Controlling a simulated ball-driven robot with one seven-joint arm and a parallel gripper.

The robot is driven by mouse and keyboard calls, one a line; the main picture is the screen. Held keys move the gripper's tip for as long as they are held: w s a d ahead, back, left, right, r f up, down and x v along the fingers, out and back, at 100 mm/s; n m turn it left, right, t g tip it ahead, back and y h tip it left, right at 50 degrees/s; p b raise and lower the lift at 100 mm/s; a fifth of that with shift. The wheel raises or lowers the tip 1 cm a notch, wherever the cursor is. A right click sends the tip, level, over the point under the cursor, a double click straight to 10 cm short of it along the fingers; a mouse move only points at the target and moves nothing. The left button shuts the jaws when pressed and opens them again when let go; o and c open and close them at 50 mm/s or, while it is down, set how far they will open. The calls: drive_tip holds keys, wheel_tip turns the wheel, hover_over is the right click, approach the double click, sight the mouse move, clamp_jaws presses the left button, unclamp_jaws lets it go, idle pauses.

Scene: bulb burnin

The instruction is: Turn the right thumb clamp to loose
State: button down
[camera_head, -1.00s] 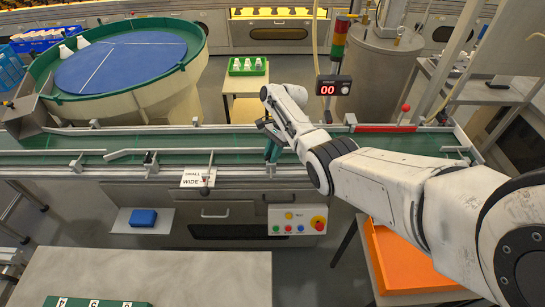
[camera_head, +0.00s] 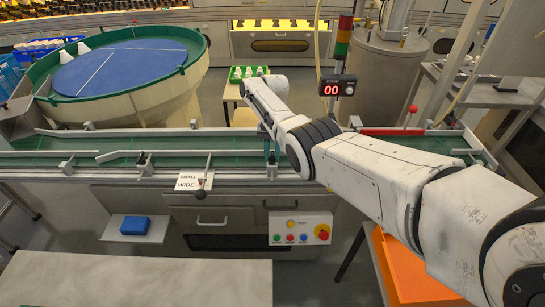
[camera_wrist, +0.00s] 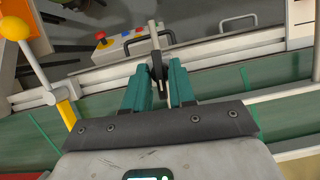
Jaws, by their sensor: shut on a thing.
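The right thumb clamp shows in the wrist view as a black knob (camera_wrist: 157,66) on a thin rod at the conveyor's guide rail. My gripper (camera_wrist: 158,85) has its two teal fingers on either side of this knob and is shut on it. In the head view, my gripper (camera_head: 271,156) is at the near rail of the conveyor, and the fingers mostly hide the knob. A bracket (camera_head: 272,172) shows just below them. The knob's exact turn angle cannot be told. Another black thumb clamp (camera_head: 144,160) sits farther left on the same rail.
A small/wide sign with a lever (camera_head: 194,181) stands left of my gripper. A button panel (camera_head: 300,229) is below the rail. A red-ball lever (camera_head: 412,110) stands at the right, and a yellow-ball lever (camera_wrist: 15,28) shows in the wrist view.

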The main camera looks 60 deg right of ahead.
drive_tip(key=shift+w+n, duration=0.1)
drive_tip(key=shift+n, duration=0.3)
drive_tip(key=c, duration=1)
unclamp_jaws()
drive_tip(key=b+v, duration=0.3)
drive_tip(key=v, duration=0.7)
drive_tip(key=shift+w+d+r, duration=0.1)
drive_tip(key=shift+w+r, duration=0.1)
drive_tip(key=shift+r, duration=0.2)
drive_tip(key=shift+s, duration=0.1)
